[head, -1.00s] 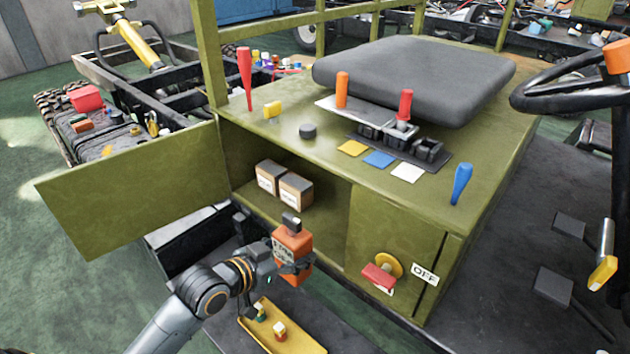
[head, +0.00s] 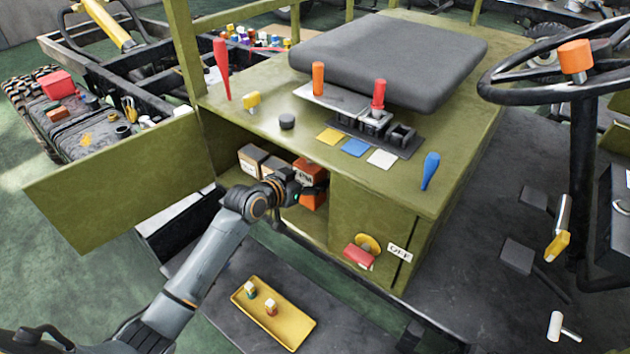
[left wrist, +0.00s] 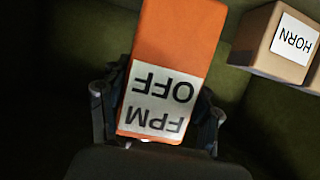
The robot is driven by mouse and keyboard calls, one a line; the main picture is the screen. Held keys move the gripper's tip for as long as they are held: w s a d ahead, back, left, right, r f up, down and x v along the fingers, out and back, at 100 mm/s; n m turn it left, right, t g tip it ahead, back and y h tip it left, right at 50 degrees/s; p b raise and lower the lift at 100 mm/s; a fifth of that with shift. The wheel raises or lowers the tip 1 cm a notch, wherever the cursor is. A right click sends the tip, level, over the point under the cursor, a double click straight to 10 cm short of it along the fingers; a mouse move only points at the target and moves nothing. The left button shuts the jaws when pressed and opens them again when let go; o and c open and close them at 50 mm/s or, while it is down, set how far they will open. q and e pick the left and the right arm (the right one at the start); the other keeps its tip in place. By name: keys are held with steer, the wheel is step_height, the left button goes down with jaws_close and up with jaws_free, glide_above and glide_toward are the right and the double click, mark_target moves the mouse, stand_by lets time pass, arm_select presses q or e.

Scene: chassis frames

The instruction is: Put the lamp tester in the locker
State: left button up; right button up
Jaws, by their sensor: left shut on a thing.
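The lamp tester appears to be the orange box (head: 308,172), with a white label reading "FPM OFF" in the left wrist view (left wrist: 182,40). My left gripper (head: 308,186) is shut on it, with a finger on each side in the left wrist view (left wrist: 158,112). The box is inside the opening of the olive locker (head: 314,224) under the seat, right of two cardboard boxes. I cannot tell whether it touches the locker floor. The locker door (head: 115,185) stands open to the left. My right gripper is not in view.
One cardboard box (head: 251,158) stands left of the tester; another, labelled "HORN" (left wrist: 278,42), is close beside it. A red knob (head: 360,256) sticks out right of the opening. A yellow tray (head: 292,332) with small parts lies on the floor below.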

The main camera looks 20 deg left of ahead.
arm_select(q)
steer(key=shift+w+d, duration=0.2)
steer(key=shift+w, duration=0.35)
steer(key=shift+w+d, duration=0.2)
steer(key=shift+w, duration=0.3)
steer(key=shift+w+f, duration=0.1)
steer(key=shift+f, duration=1.65)
steer(key=shift+f, duration=0.1)
steer(key=o, duration=1.4)
steer(key=v, duration=1.2)
